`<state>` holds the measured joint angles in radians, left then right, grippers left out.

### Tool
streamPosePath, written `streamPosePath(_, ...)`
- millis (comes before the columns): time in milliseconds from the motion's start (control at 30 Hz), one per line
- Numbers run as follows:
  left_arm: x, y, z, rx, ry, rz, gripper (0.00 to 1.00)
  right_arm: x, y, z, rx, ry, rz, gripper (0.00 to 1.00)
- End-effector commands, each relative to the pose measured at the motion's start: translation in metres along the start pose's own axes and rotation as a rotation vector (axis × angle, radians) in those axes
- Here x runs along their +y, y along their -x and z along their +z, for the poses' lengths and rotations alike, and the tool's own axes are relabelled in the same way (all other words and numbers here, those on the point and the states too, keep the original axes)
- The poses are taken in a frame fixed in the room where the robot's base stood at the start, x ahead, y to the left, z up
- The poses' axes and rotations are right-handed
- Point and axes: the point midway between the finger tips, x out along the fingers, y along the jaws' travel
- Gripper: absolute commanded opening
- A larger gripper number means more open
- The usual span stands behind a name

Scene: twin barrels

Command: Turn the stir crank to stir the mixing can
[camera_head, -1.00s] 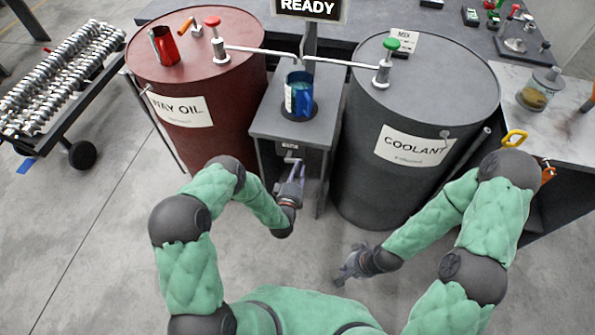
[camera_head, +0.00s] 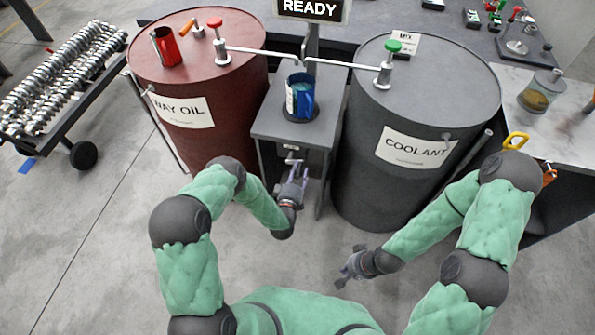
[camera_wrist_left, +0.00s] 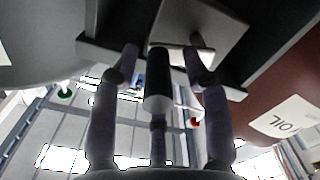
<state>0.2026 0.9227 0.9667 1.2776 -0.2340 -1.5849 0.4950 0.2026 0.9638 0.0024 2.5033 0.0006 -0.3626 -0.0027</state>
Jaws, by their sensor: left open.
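The blue mixing can (camera_head: 301,101) stands upright on a dark round plate on the grey stand between the two barrels. The stir crank (camera_head: 291,158) is on the stand's front, below the can, partly covered by my left gripper. My left gripper (camera_head: 293,172) is open in front of it.
The red WAY OIL barrel (camera_head: 238,85) stands left of the stand and the dark COOLANT barrel (camera_head: 385,110) right. Their spouts reach toward the can. A READY sign (camera_head: 311,9) is behind. A cart of metal parts (camera_head: 60,75) is at left.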

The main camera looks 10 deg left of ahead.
Motion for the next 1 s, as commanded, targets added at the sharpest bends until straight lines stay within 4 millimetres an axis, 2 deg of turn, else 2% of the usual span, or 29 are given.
streamPosePath(167,-0.001,0.017,0.001,-0.002,0.001,-0.001,0.47,0.0,0.0,0.0,0.0,0.0,0.0,0.0)
streamPosePath(600,-0.002,0.098,-0.001,0.001,0.0,-0.004,0.47,0.0,0.0,0.0,0.0,0.0,0.0,0.0)
streamPosePath(800,-0.001,0.116,-0.001,0.002,-0.001,-0.002,0.47,0.0,0.0,0.0,0.0,0.0,0.0,0.0)
streamPosePath(1000,-0.001,0.119,-0.001,0.002,-0.001,-0.001,0.47,0.0,0.0,0.0,0.0,0.0,0.0,0.0)
